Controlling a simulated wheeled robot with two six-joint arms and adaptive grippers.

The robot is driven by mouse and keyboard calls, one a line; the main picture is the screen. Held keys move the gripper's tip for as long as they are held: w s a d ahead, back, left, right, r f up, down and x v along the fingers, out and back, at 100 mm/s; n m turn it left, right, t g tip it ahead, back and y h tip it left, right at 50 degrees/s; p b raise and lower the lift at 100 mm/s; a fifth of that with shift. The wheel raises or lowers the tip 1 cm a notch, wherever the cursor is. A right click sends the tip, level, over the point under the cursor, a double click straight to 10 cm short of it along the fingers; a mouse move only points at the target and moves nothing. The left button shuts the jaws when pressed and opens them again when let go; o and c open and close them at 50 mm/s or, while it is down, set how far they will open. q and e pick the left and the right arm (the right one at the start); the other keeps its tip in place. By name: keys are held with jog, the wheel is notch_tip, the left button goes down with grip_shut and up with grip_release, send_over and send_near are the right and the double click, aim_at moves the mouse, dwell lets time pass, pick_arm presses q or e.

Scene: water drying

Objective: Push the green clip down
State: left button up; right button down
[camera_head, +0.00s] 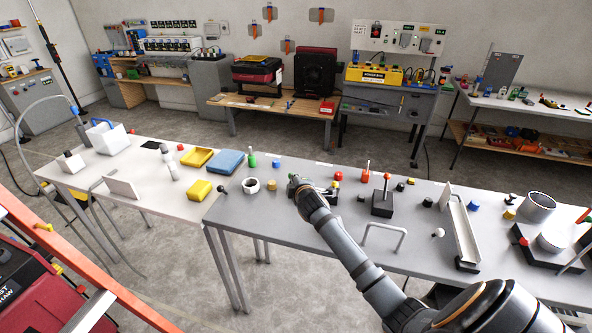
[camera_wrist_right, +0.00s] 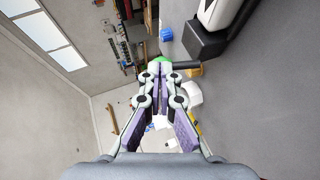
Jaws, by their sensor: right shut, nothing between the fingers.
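My right gripper (camera_head: 296,184) reaches over the grey table in the head view, its arm coming from the lower right. In the right wrist view the gripper (camera_wrist_right: 159,69) has its fingertips together with nothing held. A small green part (camera_wrist_right: 160,59), which looks like the green clip, shows just beyond the fingertips; I cannot tell whether they touch it. The fingers hide most of it. A dark bar (camera_wrist_right: 184,64) lies beside it. In the head view the gripper covers this spot, and the clip cannot be made out clearly. My left gripper is not in view.
A white ring (camera_head: 250,185) and a yellow piece (camera_head: 271,185) stand left of the gripper. A black block with a red-topped lever (camera_head: 382,205) stands to the right. The table front is fairly clear.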

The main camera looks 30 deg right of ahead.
jog(key=w+d+g+y+p, duration=0.1)
jog(key=g+p, duration=0.1)
jog(key=w+d+m+g+y+p, duration=0.1)
jog(key=g+y+p, duration=0.1)
jog(key=w+d+m+g+y+p, duration=0.1)
jog(key=y+p, duration=0.1)
jog(key=shift+w+d+f+g+p, duration=0.2)
jog(key=shift+f+g+p, duration=0.1)
jog(key=shift+g+p, duration=0.1)
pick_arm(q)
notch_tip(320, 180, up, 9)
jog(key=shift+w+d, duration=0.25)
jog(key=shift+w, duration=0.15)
pick_arm(e)
jog(key=shift+w+d+f, duration=0.1)
jog(key=shift+d+f, duration=0.1)
pick_arm(q)
jog(key=shift+b, duration=0.3)
pick_arm(e)
jog(key=shift+d, duration=0.1)
